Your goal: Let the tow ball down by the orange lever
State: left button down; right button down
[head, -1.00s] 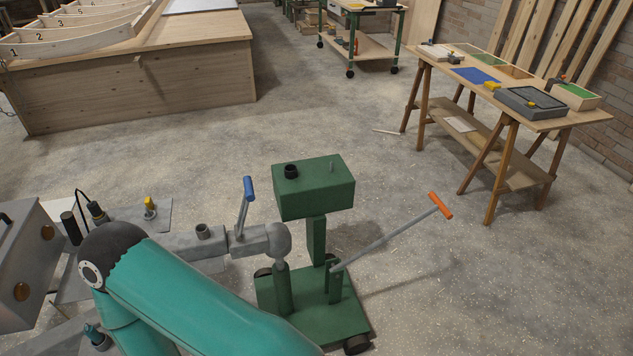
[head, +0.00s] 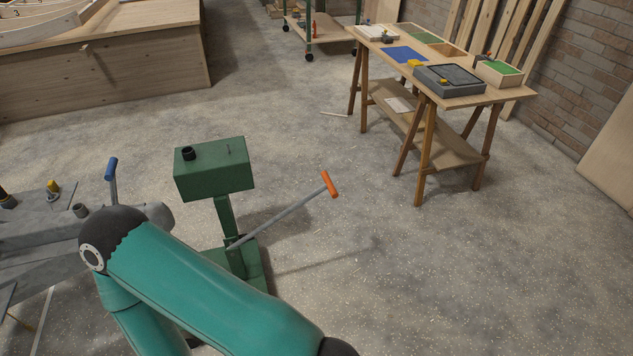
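The grey trailer coupling (head: 150,212) with a blue-handled lever (head: 112,170) lies left of the stand. The tow ball is hidden behind my arm. Neither of my grippers is in view.
A wooden trestle table (head: 444,52) with trays and boxes stands at the upper right. A large wooden platform (head: 130,73) is at the upper left. The speckled floor (head: 480,270) right of the lever is clear.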

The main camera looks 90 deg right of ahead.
aim_at(328, 185)
jog(key=k, duration=0.45)
jog(key=u, duration=1.15)
jog(key=i, duration=0.15)
jog(key=z, duration=3.1)
jog(key=i, duration=1)
jog(key=u, duration=0.2)
jog(key=k, duration=0.85)
jog(key=z, duration=0.15)
